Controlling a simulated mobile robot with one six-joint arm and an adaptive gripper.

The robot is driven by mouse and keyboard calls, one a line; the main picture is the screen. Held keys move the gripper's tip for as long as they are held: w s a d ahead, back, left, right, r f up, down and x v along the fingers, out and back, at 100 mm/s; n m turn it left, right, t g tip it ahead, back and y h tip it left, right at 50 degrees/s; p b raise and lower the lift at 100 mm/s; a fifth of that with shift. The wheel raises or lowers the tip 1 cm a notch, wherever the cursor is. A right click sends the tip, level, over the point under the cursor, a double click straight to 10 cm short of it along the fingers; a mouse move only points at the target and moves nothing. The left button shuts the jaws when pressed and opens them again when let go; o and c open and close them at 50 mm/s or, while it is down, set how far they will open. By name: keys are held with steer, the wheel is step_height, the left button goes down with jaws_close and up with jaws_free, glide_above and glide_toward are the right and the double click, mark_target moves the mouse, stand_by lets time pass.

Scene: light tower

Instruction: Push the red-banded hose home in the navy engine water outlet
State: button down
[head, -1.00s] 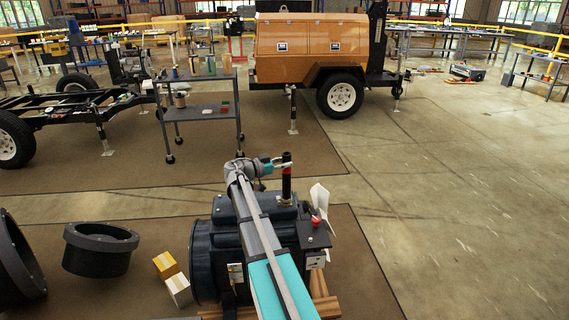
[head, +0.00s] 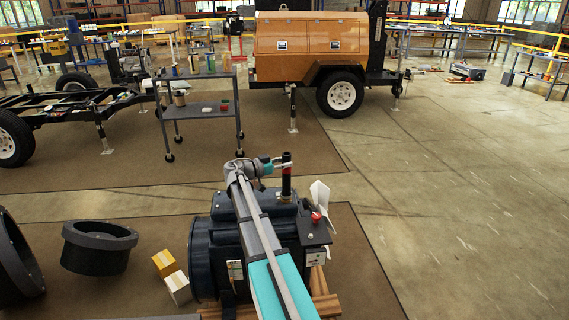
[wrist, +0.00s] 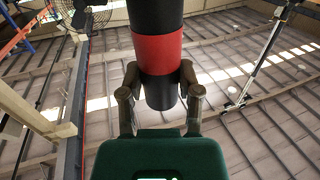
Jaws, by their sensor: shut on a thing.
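The hose (head: 287,182) is a black upright tube with a red band near its middle. In the wrist view the hose (wrist: 157,14) runs up out of the top of the picture, and its red band (wrist: 158,53) sits at the fingertips. My gripper (wrist: 160,88) is shut on the hose, one finger on each side. In the head view my gripper (head: 283,164) holds it from the left. The hose's lower end stands over the water outlet (head: 286,199) on top of the navy engine (head: 225,210). How deep it sits in the outlet I cannot tell.
A black round housing (head: 97,246) and two small boxes (head: 165,263) lie left of the engine. A grey cart (head: 198,108) stands behind. The floor at right is clear.

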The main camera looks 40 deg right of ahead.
steer(key=shift+f, duration=0.35)
steer(key=shift+c, duration=1)
jaws_free()
steer(key=v, duration=1.2)
